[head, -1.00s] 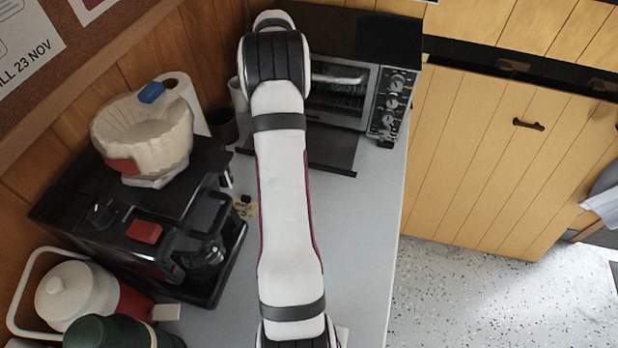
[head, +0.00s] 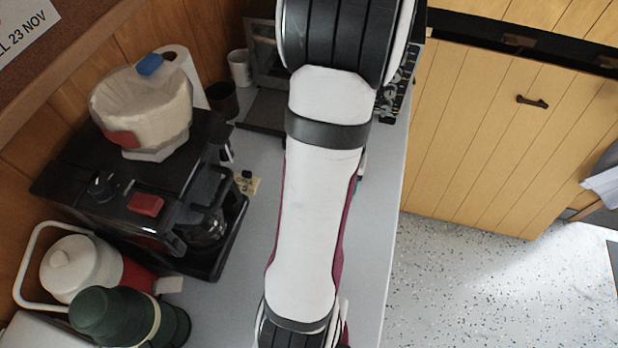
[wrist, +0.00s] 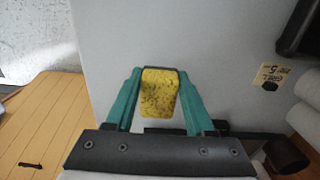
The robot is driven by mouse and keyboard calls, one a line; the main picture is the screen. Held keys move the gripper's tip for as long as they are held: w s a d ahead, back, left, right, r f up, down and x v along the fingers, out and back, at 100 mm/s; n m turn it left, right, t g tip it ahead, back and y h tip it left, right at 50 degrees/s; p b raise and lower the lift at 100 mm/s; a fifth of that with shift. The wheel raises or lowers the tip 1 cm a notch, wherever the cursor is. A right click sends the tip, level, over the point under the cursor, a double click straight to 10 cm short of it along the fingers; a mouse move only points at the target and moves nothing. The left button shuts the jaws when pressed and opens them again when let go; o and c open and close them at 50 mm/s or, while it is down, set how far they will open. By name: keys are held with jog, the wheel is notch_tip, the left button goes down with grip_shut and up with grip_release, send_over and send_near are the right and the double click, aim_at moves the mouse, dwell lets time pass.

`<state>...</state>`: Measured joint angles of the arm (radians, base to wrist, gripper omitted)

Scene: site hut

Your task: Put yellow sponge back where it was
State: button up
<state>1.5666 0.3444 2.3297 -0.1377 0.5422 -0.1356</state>
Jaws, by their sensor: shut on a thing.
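The yellow sponge (wrist: 159,94), speckled with dark spots, is between the green fingers of my gripper (wrist: 160,75) in the wrist view. My gripper is shut on it, with a finger on each side. Behind the sponge in that view is the bare grey worktop (wrist: 195,35); I cannot tell how high the sponge is above it.
A jug (head: 75,265) and green flask (head: 115,315) stand left. My arm mostly hides the oven (head: 266,40). A small card (head: 247,184) lies on the worktop.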

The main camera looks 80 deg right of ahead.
jog(key=w, duration=0.1)
jog(key=w+d+f, duration=0.1)
jog(key=w+f, duration=0.1)
jog(key=shift+w+d+f, duration=0.1)
jog(key=shift+w+d, duration=0.1)
jog(key=shift+d, duration=0.05)
jog(key=shift+w+d+f, duration=0.1)
jog(key=shift+w+f, duration=0.05)
jog(key=shift+f, duration=0.95)
jog(key=shift+w+d+f, duration=0.1)
jog(key=shift+f, duration=1)
jog(key=shift+f, duration=0.1)
jog(key=o, duration=1.3)
notch_tip(320, 180, up, 12)
